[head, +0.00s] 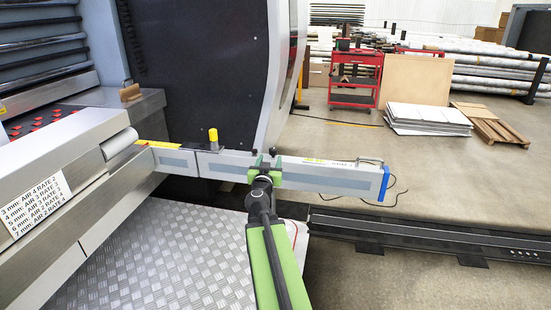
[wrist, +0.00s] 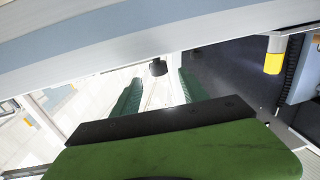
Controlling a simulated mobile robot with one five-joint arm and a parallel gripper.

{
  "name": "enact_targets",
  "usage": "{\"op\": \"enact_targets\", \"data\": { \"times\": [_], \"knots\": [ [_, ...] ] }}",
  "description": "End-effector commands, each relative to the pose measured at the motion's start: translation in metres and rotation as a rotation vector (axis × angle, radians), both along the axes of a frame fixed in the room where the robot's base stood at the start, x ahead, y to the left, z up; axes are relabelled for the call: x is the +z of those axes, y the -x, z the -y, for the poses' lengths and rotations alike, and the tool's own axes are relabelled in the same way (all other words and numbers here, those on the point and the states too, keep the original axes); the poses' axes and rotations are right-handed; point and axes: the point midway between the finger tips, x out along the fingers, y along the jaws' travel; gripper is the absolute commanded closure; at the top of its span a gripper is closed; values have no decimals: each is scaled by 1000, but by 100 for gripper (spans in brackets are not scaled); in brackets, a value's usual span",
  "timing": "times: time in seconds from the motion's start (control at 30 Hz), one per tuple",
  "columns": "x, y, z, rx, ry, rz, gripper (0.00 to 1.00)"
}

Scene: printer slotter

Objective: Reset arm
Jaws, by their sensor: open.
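My gripper (head: 265,161) is at the long grey horizontal bar (head: 330,176) of the printer slotter, near the bar's middle in the head view. In the wrist view, the two dark green fingers of my gripper (wrist: 158,92) stand apart. A small black knob (wrist: 158,67) shows between and just beyond them, below the bar (wrist: 130,35). I cannot tell whether the fingers touch the knob or the bar. My green and black arm reaches up from the bottom of the head view. The bar has a blue end cap (head: 384,184) at its right.
A yellow-topped post (head: 213,138) stands on the bar left of my gripper. The machine's dark side panel (head: 215,70) rises behind. A checker-plate step (head: 165,265) lies below left. A low black rail (head: 430,235) crosses the floor at right. A red cart (head: 355,80) stands far back.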

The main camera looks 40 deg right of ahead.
Motion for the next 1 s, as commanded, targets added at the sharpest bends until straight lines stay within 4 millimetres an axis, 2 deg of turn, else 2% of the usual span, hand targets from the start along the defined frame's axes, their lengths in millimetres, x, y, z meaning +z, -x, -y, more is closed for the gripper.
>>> {"op": "enact_targets", "data": {
  "times": [0.4,0.47,0.57,0.7,0.77,0.8,0.87,0.9,0.97,1.0],
  "knots": [
    [0,0,1,-1,0,0,48],
    [0,-7,-7,13,0,0,48],
    [0,-31,-39,66,0,0,48],
    [-3,-77,-112,177,-30,16,48],
    [-8,-92,-145,208,-88,43,48],
    [-15,-100,-169,217,-138,53,48],
    [-31,-108,-203,209,-217,40,48],
    [-46,-109,-225,194,-272,7,48],
    [-73,-106,-257,169,-352,-78,48],
    [-93,-101,-278,156,-405,-153,48]
  ]
}}
